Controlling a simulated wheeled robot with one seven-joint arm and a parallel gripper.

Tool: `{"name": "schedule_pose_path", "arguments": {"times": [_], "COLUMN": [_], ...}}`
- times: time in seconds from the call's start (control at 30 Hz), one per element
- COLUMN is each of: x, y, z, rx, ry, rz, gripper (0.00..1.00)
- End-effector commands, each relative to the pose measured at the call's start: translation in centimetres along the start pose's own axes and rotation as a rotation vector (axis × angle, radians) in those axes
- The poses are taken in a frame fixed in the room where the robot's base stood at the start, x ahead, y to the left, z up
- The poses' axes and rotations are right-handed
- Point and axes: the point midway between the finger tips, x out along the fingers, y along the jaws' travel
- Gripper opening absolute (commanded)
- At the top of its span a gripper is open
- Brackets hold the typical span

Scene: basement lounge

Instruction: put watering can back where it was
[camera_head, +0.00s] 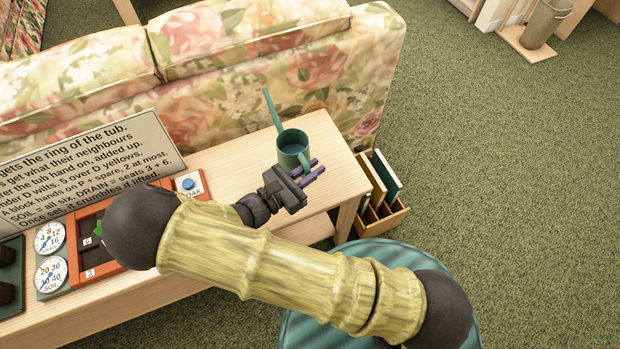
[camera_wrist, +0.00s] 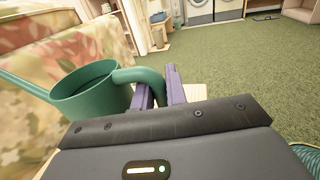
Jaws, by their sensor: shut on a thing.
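The green watering can (camera_head: 293,146) has a long thin spout pointing up and left toward the sofa. It is over the right end of the wooden table (camera_head: 235,165); I cannot tell whether its base touches the top. My gripper (camera_head: 311,172) has purple fingers and is shut on the can's handle. In the wrist view the can (camera_wrist: 88,92) is upright on the left, with its curved handle reaching to the fingers (camera_wrist: 160,92). The can's lower part is hidden there behind my gripper.
A floral sofa (camera_head: 270,70) stands along the table's far side. A sign (camera_head: 85,160), an orange-framed tray (camera_head: 90,255), dials (camera_head: 50,238) and a blue button (camera_head: 188,184) occupy the table's left. A wooden rack (camera_head: 380,190) and a round teal item (camera_head: 310,325) are near its right end.

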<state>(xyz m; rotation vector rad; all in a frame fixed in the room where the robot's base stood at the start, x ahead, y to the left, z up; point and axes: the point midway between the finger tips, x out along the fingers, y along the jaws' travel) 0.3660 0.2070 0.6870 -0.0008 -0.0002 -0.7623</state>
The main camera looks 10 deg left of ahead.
Motion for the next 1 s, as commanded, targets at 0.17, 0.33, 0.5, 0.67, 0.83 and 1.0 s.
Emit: {"name": "schedule_pose_path", "arguments": {"times": [0.17, 0.33, 0.5, 0.67, 0.83, 1.0], "x": [0.0, 0.0, 0.0, 0.0, 0.0, 0.0], "y": [0.0, 0.0, 0.0, 0.0, 0.0, 0.0], "z": [0.1, -1.5, -3.7, -4.5, -4.5, -4.8], "rx": [0.002, 0.0, 0.0, 0.001, 0.002, 0.0], "ry": [-0.001, -0.002, -0.001, 0.0, 0.0, 0.001], "rz": [-0.001, 0.0, -0.001, -0.001, -0.001, 0.0], "gripper": [0.0, 0.0, 0.0, 0.0, 0.0, 0.18]}}
